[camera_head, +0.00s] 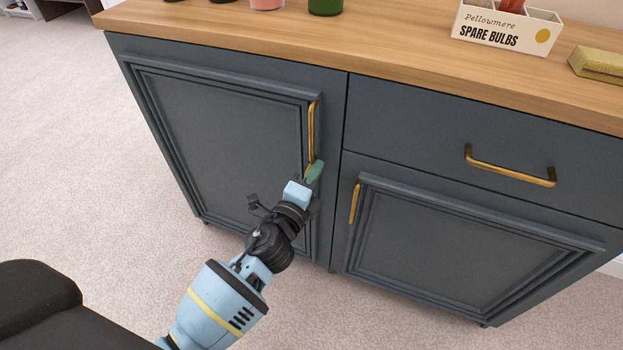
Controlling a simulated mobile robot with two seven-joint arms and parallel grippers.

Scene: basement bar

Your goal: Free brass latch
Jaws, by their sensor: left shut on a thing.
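A dark blue-grey cabinet (225,130) has a left door with a long vertical brass handle (311,130) near its right edge. My left gripper (314,172) reaches up from below and is shut on the lower end of this handle. Its green fingertip pads hide that end of the handle. The left door looks closed, flush with the cabinet front. No separate brass latch can be made out. My right gripper is out of view.
A drawer with a brass handle (510,168) and a lower right door with a brass handle (355,202) are closed. The wooden top (400,62) carries a "Spare Bulbs" box (490,36), a yellowish block (600,65) and bottle bases. Carpet (100,150) is clear at left.

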